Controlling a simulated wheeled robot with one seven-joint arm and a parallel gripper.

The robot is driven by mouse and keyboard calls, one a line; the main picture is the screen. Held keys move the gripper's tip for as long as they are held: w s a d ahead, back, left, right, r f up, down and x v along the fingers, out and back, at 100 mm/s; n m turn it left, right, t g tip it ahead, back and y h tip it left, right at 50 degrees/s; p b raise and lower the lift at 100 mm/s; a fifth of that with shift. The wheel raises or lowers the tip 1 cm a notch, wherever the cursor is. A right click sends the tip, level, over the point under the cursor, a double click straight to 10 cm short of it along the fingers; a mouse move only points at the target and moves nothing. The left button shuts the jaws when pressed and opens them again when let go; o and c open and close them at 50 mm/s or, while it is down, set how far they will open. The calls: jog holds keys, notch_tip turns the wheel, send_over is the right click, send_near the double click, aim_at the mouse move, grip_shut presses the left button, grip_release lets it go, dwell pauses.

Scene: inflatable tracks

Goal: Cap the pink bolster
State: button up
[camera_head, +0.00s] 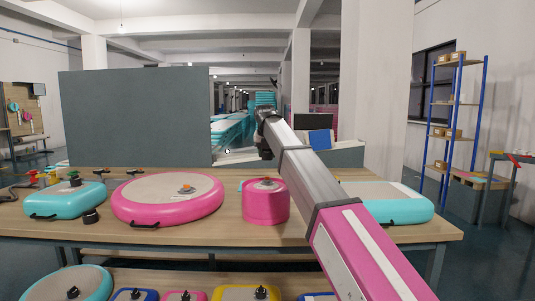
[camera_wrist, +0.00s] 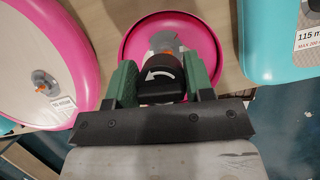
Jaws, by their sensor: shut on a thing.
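The pink bolster (camera_head: 265,205) is a short upright drum on the table, left of my arm. In the wrist view its round top with a raised pink rim (camera_wrist: 209,45) lies under my gripper. A grey valve (camera_wrist: 163,42) with an orange centre sits on that top. My gripper (camera_wrist: 160,82) is shut, its green fingers on either side of a black cap (camera_wrist: 160,88) with a white curved arrow. The cap overlaps the near part of the valve in the picture; I cannot tell whether they touch. My gripper is not clearly visible in the head view.
A large pink disc (camera_head: 165,203) lies left of the bolster, its valve showing orange. A teal mat (camera_head: 405,205) lies right, another teal piece (camera_head: 55,203) far left. Capped inflatables fill the lower shelf.

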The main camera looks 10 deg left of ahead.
jog(key=shift+f, duration=0.1)
dwell(0.4)
send_over(268, 179)
jog(key=shift+s+f+x, duration=0.1)
jog(key=shift+s+x, duration=0.1)
jog(key=shift+x, duration=0.7)
jog(key=shift+s+f+x, duration=0.1)
jog(key=shift+s+x, duration=0.1)
jog(key=shift+x, duration=0.75)
jog(key=shift+s+f+x, duration=0.1)
jog(key=shift+s+x, duration=0.1)
jog(key=shift+x, duration=0.7)
jog(key=shift+a+f, duration=0.1)
jog(key=shift+f, duration=1.9)
jog(key=m+h, duration=0.2)
jog(key=m, duration=0.3)
jog(key=m+h, duration=0.1)
jog(key=m, duration=0.2)
jog(key=shift+g, duration=0.4)
jog(key=shift+s+d+m+g+h, duration=0.1)
jog(key=shift+m+g+h, duration=0.05)
jog(key=shift+m, duration=0.45)
jog(key=shift+d+m+g+h, duration=0.15)
jog(key=shift+m, duration=0.45)
